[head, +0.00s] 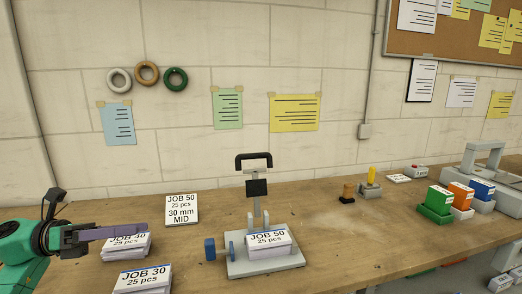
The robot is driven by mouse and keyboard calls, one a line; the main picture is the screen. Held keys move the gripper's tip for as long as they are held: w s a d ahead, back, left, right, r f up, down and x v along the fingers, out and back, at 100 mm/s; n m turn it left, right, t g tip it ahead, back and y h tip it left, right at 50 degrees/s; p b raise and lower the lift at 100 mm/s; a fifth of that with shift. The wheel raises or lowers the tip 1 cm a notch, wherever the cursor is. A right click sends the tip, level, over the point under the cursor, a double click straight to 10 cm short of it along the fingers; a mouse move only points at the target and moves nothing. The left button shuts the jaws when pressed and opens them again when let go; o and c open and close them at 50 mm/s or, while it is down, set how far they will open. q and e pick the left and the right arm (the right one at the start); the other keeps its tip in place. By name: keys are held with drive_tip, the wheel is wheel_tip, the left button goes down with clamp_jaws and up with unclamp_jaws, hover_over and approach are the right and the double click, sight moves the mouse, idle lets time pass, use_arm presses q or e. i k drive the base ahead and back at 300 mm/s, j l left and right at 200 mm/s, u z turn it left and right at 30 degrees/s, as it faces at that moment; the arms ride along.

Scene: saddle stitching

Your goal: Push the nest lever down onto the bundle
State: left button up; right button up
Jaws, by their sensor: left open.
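The nest (290,264) is a pale grey stand on the wooden table, in the middle of the head view. Its lever is upright, with a black U-shaped handle (253,157) high above the base. The bundle (268,241), a white stack labelled "JOB 50, 25 pcs", lies on the base in front of the post. My left gripper (120,231) is open at the left, well left of the nest. Its long purple-grey finger part lies across the view of the JOB 40 stack; contact cannot be told. My right gripper is not in view.
Paper stacks JOB 40 (124,248) and JOB 30 (144,278) lie at the left. A card (181,210) stands behind them, reading "JOB 50, 30 mm MID". A blue knob (210,249) sits at the nest's left. Coloured boxes (460,196) are right.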

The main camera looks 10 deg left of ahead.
sight(256, 188)
drive_tip(key=i, duration=1.35)
